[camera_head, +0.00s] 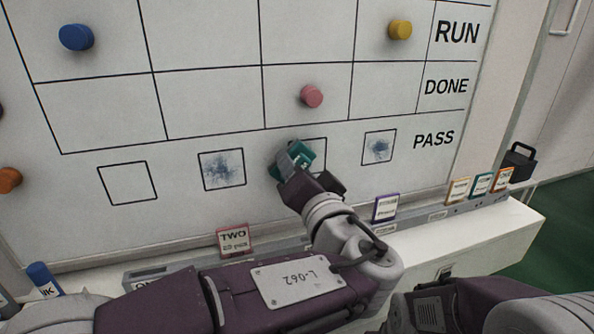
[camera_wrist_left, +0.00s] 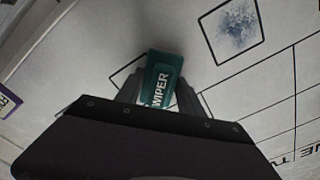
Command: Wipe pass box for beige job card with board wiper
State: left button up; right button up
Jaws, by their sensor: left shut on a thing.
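My left gripper (camera_head: 296,176) is shut on the teal board wiper (camera_head: 293,158). The wiper lies at a pass box (camera_head: 318,143), third from the left in the PASS row, and covers much of it; contact with the board is hard to tell. In the left wrist view the wiper (camera_wrist_left: 161,78), marked WIPER, sits between the fingers (camera_wrist_left: 160,92) over the box outline (camera_wrist_left: 123,70). No ink shows in the visible part of that box. A tan-edged card (camera_head: 458,190), perhaps the beige job card, stands on the ledge at right. My right gripper is not in view.
Blue smudges fill the second (camera_head: 222,170) and fourth (camera_head: 379,147) boxes; the leftmost box (camera_head: 128,182) is clear. A pink magnet (camera_head: 312,96) sits above the wiper. Red (camera_head: 233,240), purple (camera_head: 386,208), teal (camera_head: 481,182) and orange (camera_head: 504,178) cards stand along the ledge.

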pick_arm(q)
jog(key=shift+b+v, duration=0.95)
jog(key=shift+v, duration=1.85)
jog(key=v, duration=0.3)
jog(key=shift+w+a+r, duration=0.1)
jog(key=shift+w, duration=0.05)
jog(key=r+x, duration=0.1)
jog(key=x, duration=0.5)
jog(key=shift+w+r, duration=0.15)
jog(key=shift+w, duration=0.25)
jog(key=shift+x, duration=1)
